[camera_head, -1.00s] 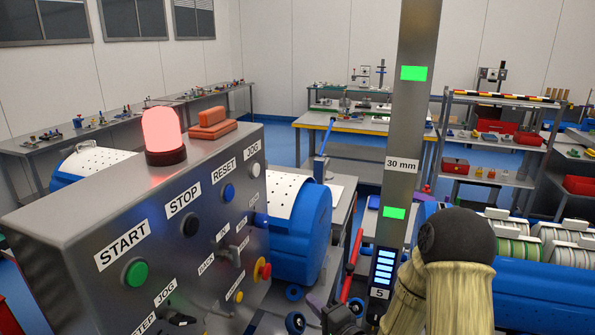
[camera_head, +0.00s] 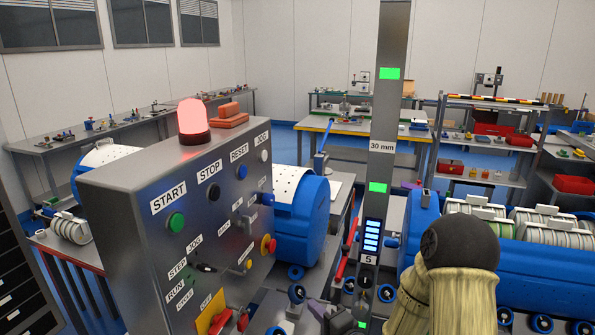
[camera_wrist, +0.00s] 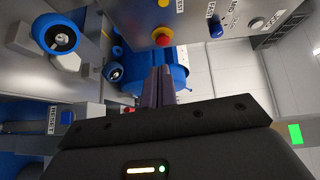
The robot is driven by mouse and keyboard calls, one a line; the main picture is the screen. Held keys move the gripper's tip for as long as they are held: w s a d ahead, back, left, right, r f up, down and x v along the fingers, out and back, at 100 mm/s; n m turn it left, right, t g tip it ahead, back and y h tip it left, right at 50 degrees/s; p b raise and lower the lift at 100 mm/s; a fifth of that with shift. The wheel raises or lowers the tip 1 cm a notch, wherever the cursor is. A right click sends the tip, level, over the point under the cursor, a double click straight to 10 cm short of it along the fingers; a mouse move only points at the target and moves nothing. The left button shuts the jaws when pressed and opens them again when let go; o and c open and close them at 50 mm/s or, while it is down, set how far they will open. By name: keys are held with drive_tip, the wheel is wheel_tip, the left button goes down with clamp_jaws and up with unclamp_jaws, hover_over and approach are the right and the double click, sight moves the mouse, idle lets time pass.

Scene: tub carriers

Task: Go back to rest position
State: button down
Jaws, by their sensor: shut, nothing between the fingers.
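My gripper (camera_wrist: 158,88) shows in the wrist view, its two dark fingers together with nothing between them. It points toward a blue drum (camera_wrist: 172,68) and hangs in free air. The head view does not clearly show the fingers; my arm fills its lower right. The control panel (camera_head: 150,262), a grey box with START, STOP, RESET and JOG buttons, stands left of my arm. A red lamp (camera_head: 193,117) glows on its top. The wrist view also shows the panel's red and yellow knob (camera_wrist: 162,37) above the fingers.
A grey post (camera_head: 385,110) with green lights rises just left of my arm. Blue tubs with white spools (camera_head: 545,222) lie at right. A shelf rack (camera_head: 478,150) and workbenches (camera_head: 345,127) stand behind. Floor shows between the benches.

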drive_tip(key=s+d+f+n+g+h, duration=0.2)
drive_tip(key=s+d+n+g+h, duration=0.5)
drive_tip(key=d+n+h, duration=0.15)
drive_tip(key=s+d+r+n+g, duration=0.2)
drive_tip(key=s+g, duration=0.3)
drive_tip(key=s, duration=0.6)
drive_tip(key=shift+r+h, duration=0.15)
drive_tip(key=shift+h, duration=0.3)
drive_tip(key=shift+d, duration=0.1)
